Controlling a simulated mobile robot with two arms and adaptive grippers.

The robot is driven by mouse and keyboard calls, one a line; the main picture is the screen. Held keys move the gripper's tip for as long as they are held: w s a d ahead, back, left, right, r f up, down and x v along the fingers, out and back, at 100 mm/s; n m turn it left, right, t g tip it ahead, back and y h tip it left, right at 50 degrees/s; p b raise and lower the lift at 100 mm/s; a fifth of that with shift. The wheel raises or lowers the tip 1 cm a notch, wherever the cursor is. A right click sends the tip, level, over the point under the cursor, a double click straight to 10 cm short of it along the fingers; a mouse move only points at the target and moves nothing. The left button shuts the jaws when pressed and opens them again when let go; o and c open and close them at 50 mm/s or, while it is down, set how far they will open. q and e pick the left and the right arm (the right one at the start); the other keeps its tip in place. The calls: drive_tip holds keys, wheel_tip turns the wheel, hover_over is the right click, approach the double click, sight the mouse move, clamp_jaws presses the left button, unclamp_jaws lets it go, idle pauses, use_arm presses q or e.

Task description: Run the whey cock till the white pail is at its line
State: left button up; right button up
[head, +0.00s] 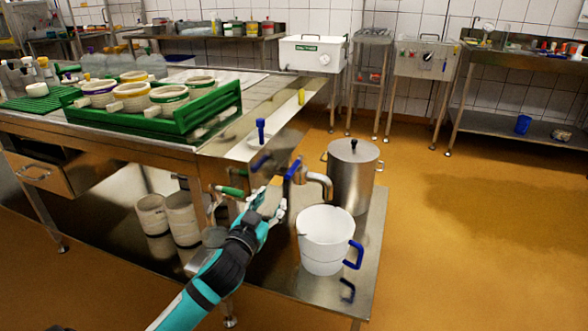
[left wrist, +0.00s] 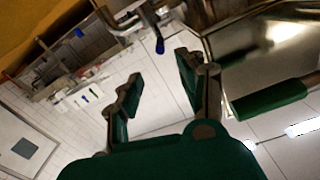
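The white pail (head: 322,250) stands upright on the low steel shelf, its blue handle to the right. The whey cock (head: 318,180) is a bent steel spout above the pail's rim with a blue lever (head: 291,178). I see no stream from it. My left gripper (head: 270,203) is just left of and below the lever, apart from it. In the left wrist view the gripper's fingers (left wrist: 158,75) are spread and empty, with the blue lever (left wrist: 160,46) beyond them. My right gripper is out of view.
A lidded steel pot (head: 352,180) stands behind the pail. A green-handled valve (head: 230,190) is left of my gripper and also shows in the left wrist view (left wrist: 270,100). A green crate (head: 190,118) of moulds sits on the table. Open floor lies to the right.

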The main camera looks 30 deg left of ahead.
sight(286, 179)
use_arm(q)
drive_tip(key=b+x, duration=0.1)
drive_tip(key=x, duration=1)
drive_tip(key=shift+w, duration=0.3)
drive_tip(key=b+x, duration=0.1)
drive_tip(key=x, duration=0.3)
drive_tip(key=shift+w, duration=0.1)
drive_tip(key=shift+w+a, duration=0.15)
drive_tip(key=shift+w, duration=0.6)
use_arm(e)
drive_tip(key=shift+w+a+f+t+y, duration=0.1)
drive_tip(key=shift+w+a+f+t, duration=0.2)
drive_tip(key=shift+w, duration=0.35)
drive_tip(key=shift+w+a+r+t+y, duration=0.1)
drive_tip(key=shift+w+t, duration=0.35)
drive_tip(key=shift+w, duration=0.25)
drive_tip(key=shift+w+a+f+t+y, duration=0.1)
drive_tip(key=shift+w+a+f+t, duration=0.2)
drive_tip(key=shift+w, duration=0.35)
use_arm(q)
drive_tip(key=shift+c, duration=0.4)
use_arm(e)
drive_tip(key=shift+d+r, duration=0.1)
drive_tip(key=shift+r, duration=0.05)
use_arm(q)
clamp_jaws()
